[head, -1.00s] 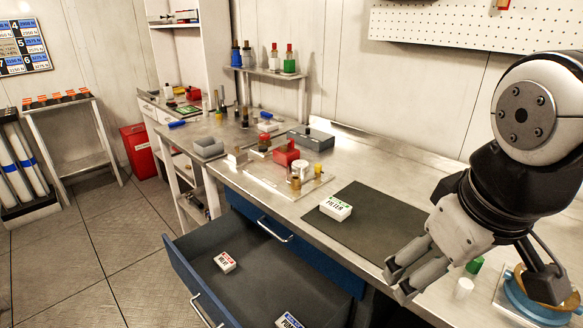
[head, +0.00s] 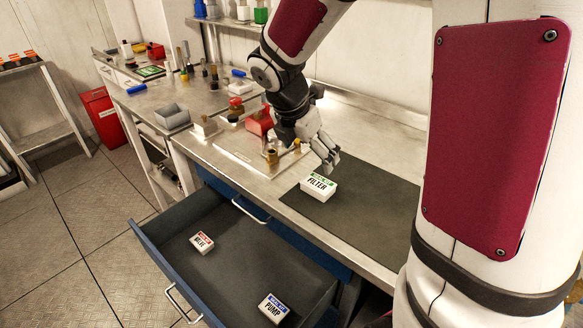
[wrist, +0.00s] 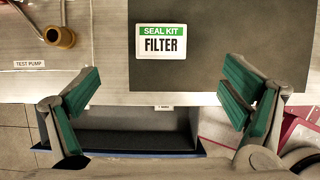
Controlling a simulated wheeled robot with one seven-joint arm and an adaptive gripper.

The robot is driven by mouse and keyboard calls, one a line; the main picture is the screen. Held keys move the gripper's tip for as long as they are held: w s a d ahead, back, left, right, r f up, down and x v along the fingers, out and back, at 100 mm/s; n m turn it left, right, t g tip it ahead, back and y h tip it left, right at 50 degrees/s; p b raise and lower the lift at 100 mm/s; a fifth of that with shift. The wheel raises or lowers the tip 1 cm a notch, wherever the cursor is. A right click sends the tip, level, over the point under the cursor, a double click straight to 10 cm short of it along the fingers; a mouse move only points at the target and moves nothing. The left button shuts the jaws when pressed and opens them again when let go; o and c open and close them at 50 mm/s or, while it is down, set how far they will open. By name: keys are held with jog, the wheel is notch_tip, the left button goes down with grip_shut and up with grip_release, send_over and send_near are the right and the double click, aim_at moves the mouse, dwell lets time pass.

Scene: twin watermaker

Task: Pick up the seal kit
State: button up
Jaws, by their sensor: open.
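A small white box (head: 317,188) with a green band and the word FILTER lies on the dark mat in the head view. In the wrist view the box (wrist: 162,41) reads SEAL KIT FILTER and lies flat, top centre. My gripper (head: 326,160) is just above and beside this box in the head view. In the wrist view my gripper (wrist: 160,88) is open and empty, its green-padded fingers spread wide, with the box beyond the fingertips and laterally between them. I cannot tell whether a finger touches it.
The open blue drawer (head: 152,240) below the bench holds a red-labelled VALVE box (head: 202,243) and a blue-labelled PUMP box (head: 273,308). The test pump's plate stands left of the mat (head: 375,212). The mat right of the FILTER box is clear.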

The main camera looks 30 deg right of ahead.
aim_at(318, 183)
jog(key=b+x, duration=0.2)
jog(key=x, duration=1)
jog(key=shift+s+a+f, duration=0.1)
jog(key=shift+f, duration=0.1)
jog(key=c, duration=1.2)
